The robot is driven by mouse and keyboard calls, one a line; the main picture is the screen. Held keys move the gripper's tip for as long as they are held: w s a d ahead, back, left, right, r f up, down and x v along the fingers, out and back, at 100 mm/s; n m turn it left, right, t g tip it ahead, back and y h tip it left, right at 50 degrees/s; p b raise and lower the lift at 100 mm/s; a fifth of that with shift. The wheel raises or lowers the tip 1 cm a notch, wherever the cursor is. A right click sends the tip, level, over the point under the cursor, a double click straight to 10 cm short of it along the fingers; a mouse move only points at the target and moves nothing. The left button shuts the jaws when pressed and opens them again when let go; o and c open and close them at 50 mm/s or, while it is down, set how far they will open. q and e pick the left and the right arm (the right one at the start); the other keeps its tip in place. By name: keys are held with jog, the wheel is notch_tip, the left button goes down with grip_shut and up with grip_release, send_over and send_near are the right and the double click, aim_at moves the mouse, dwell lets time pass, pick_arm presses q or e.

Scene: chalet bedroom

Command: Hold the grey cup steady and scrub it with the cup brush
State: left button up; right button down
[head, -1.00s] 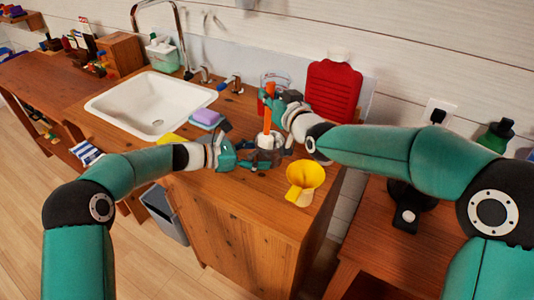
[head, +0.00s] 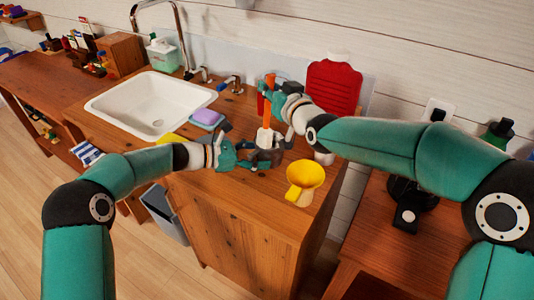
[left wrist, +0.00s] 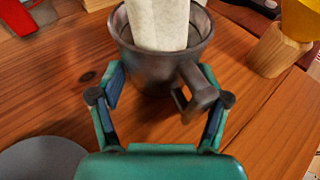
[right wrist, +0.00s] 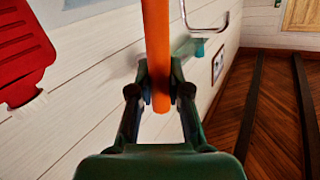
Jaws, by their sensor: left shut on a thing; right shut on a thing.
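The dark grey cup (head: 270,158) stands upright on the wooden counter. In the left wrist view the cup (left wrist: 150,66) sits between the fingers of my left gripper (left wrist: 160,92), which is shut on it; its handle points toward the wrist. My left gripper also shows in the head view (head: 246,157). The cup brush has a white head (left wrist: 158,22) that reaches into the cup's mouth, and an orange handle (right wrist: 157,45). My right gripper (right wrist: 160,88) is shut on the handle above the cup. How deep the head sits is hidden.
A yellow funnel-shaped thing (head: 305,176) stands close to the right of the cup. A purple sponge (head: 207,116) and the white sink (head: 150,105) lie to the left. A red board (head: 333,88) leans at the back wall. The counter's front edge is near.

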jog(key=shift+f, duration=1.1)
jog(key=shift+r, duration=1.45)
jog(key=shift+f, duration=1.45)
jog(key=shift+r, duration=1.45)
jog(key=shift+f, duration=0.8)
jog(key=shift+f, duration=0.1)
jog(key=shift+f, duration=0.55)
jog(key=shift+d, duration=0.1)
jog(key=shift+w+d, duration=0.4)
jog(key=shift+d, duration=0.25)
